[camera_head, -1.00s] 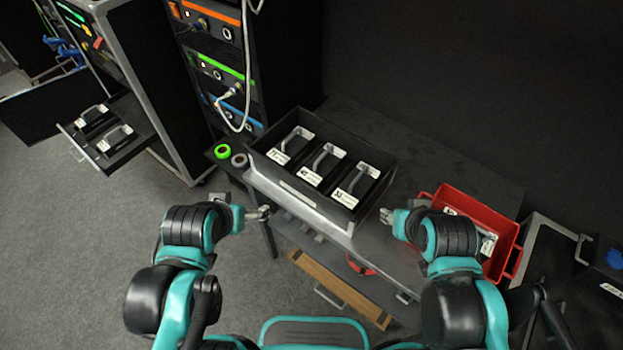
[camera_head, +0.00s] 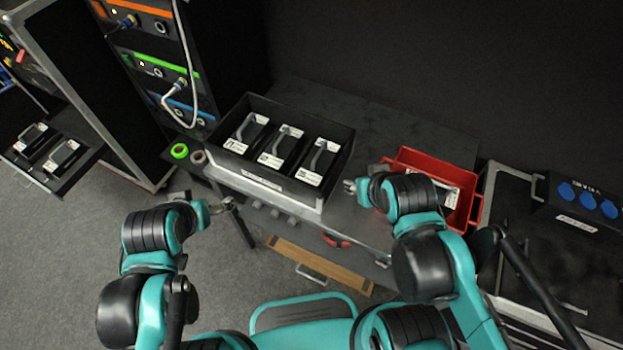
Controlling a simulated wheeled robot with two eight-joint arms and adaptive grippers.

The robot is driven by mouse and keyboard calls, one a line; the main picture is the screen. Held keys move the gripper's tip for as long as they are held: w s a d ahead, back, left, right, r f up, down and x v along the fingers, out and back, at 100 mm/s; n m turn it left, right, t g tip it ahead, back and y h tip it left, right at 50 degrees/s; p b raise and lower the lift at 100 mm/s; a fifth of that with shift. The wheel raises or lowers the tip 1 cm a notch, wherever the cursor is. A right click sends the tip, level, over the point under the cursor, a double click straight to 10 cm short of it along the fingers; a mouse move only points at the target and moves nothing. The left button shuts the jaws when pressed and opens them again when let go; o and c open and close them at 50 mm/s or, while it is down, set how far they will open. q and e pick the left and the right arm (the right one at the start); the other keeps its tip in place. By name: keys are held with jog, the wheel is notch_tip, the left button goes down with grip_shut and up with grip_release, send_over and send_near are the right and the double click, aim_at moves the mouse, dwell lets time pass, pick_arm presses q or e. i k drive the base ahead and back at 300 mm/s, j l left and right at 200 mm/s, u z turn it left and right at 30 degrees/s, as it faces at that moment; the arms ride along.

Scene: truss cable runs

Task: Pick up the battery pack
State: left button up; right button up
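Three black battery packs with grey handles and white labels stand in a row in a dark tray (camera_head: 262,186) on the table: a left one (camera_head: 246,134), a middle one (camera_head: 280,148) and a right one (camera_head: 317,163). Another labelled pack (camera_head: 440,187) lies in the red bin (camera_head: 405,158), partly hidden by my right arm. My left gripper (camera_head: 222,206) is in front of the table's left part, below the tray, empty. My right gripper (camera_head: 350,186) is just right of the tray's right end, apart from the packs. Its fingers are small and their gap is unclear.
Green and grey tape rolls (camera_head: 180,151) lie at the table's left end. A rack with a hanging white cable (camera_head: 185,60) stands behind left. An open drawer (camera_head: 60,150) at far left holds two packs. A case with blue sockets (camera_head: 590,200) is at right.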

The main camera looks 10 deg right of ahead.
aim_at(317, 169)
jog(key=j+u, duration=0.45)
jog(key=j, duration=0.2)
jog(key=j+u, duration=0.45)
jog(key=j, duration=0.25)
jog(key=i+j+u, duration=0.15)
jog(key=j+u, duration=0.25)
jog(key=j, duration=0.2)
jog(key=z, duration=2.4)
jog(key=i+j+u, duration=0.35)
jog(key=i, duration=0.35)
jog(key=i+j+u, duration=0.15)
jog(key=i, duration=0.25)
jog(key=j, duration=0.1)
